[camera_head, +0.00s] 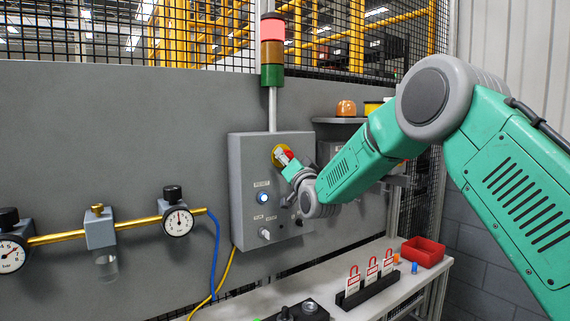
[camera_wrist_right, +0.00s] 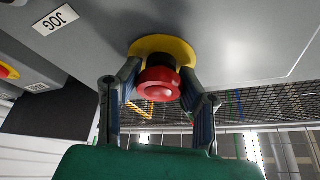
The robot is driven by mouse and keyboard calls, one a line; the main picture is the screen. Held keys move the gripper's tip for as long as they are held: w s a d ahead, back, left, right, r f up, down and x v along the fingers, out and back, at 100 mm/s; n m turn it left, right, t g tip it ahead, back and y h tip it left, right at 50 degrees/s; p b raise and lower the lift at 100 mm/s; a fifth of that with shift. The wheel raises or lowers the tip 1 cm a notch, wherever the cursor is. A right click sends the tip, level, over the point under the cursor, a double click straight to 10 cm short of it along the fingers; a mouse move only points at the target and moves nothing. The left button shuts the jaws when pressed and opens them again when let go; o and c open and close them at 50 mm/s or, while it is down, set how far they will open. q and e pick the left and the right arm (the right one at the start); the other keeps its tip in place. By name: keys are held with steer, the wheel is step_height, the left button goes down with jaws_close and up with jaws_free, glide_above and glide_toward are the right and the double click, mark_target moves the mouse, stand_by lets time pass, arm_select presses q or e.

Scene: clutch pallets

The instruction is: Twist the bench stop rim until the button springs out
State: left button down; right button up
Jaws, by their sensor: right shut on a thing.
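The bench stop is a red mushroom button (camera_head: 289,154) on a yellow disc (camera_head: 278,151), at the top of a grey control box (camera_head: 238,165). The wrist view shows its red head (camera_wrist_right: 159,84) up close against the yellow disc (camera_wrist_right: 150,47). My right gripper (camera_wrist_right: 160,76) is shut on the red button, one dark finger on each side of the head. In the head view the right gripper (camera_head: 287,163) partly covers the button. Whether the button is pressed in or out cannot be told. My left gripper is not in view.
The box also bears a lit blue button (camera_head: 262,197) and a knob (camera_head: 264,234). A stack light (camera_head: 272,50) rises above it. Below is a bench with red padlock tags (camera_head: 371,270) and a red bin (camera_head: 423,251). Another red-and-yellow button (camera_wrist_right: 8,72) shows at the wrist view's edge.

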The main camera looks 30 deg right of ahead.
steer(key=shift+d+m+g+h+b, duration=0.1)
steer(key=shift+m+g+h+b, duration=0.45)
steer(key=shift+m, duration=1.05)
steer(key=o, duration=1)
steer(key=shift+c, duration=0.2)
steer(key=shift+o, duration=1.2)
steer(key=shift+w+d, duration=0.1)
steer(key=v, duration=1.2)
steer(key=shift+f, duration=0.2)
steer(key=shift+w, duration=0.1)
